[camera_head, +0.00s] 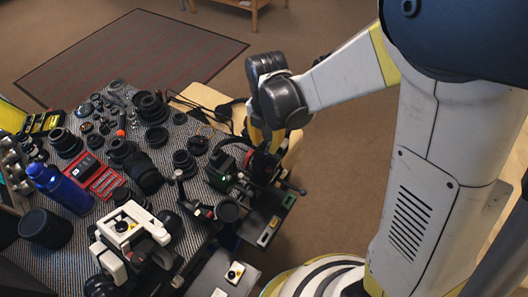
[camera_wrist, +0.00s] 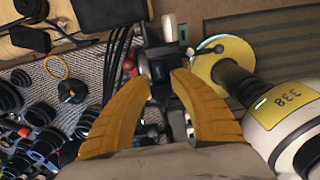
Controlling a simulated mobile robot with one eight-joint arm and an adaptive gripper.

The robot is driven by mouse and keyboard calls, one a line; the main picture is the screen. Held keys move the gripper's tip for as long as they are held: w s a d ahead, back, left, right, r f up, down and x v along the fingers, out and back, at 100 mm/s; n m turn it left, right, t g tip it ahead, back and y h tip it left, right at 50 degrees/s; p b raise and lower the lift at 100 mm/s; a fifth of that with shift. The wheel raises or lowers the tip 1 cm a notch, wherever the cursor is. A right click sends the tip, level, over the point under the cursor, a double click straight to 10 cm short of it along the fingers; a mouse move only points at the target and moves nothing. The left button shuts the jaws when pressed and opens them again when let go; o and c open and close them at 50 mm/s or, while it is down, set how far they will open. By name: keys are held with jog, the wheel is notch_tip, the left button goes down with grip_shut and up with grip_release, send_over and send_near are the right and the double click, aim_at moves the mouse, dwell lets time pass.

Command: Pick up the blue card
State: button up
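My gripper (camera_head: 264,142) points down over the right edge of the cluttered table in the head view. In the wrist view its two yellow fingers (camera_wrist: 160,79) are apart, with a gap between the tips. A small dark block with a bluish face (camera_wrist: 158,70) shows in that gap, beyond the fingertips. I cannot tell whether this is the blue card or whether a finger touches it. No blue card is clearly seen in the head view; the area under my gripper is partly hidden by the fingers and dark equipment.
A blue bottle (camera_head: 60,188), a red case (camera_head: 98,178) and many black lens parts crowd the striped table mat. A black device with a green light (camera_head: 228,172) stands near my gripper. A dark tray (camera_head: 262,222) juts from the table's right side. Open floor lies to the right.

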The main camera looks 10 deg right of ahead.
jog(key=f+b, duration=0.1)
jog(key=f, duration=0.2)
jog(key=f+b, duration=0.2)
jog(key=f, duration=0.1)
jog(key=shift+w+a+f, duration=0.1)
jog(key=shift+w+f, duration=0.1)
jog(key=shift+f, duration=0.1)
jog(key=shift+r, duration=0.1)
grip_shut()
